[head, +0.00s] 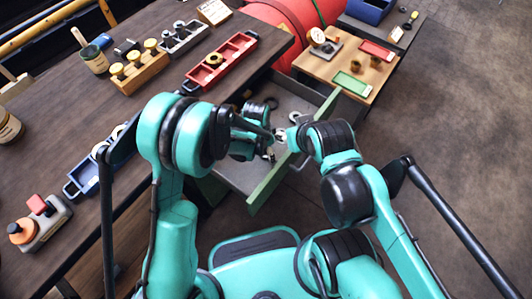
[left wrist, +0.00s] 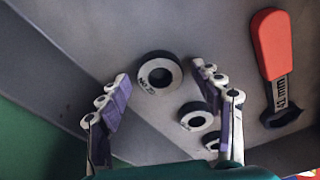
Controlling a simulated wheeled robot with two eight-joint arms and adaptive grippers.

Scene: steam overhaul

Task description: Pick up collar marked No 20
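A dark ring-shaped collar with a pale face (left wrist: 160,73) lies on the grey drawer floor in the left wrist view. Its side lettering appears to read No 20. My left gripper (left wrist: 160,78) is open, with one finger on each side of the view and the collar beyond and between the fingertips, not gripped. In the head view my left gripper (head: 266,146) reaches into the open drawer (head: 231,172). My right gripper (head: 284,136) is close beside it over the drawer. It is small and partly hidden by its own arm, so its opening is unclear.
Two smaller collars (left wrist: 195,117) lie close to the right finger. The drawer's green front (head: 268,190) bounds the space. The workbench (head: 145,100) carries a red tray (head: 221,61) and a blue tray (head: 86,181).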

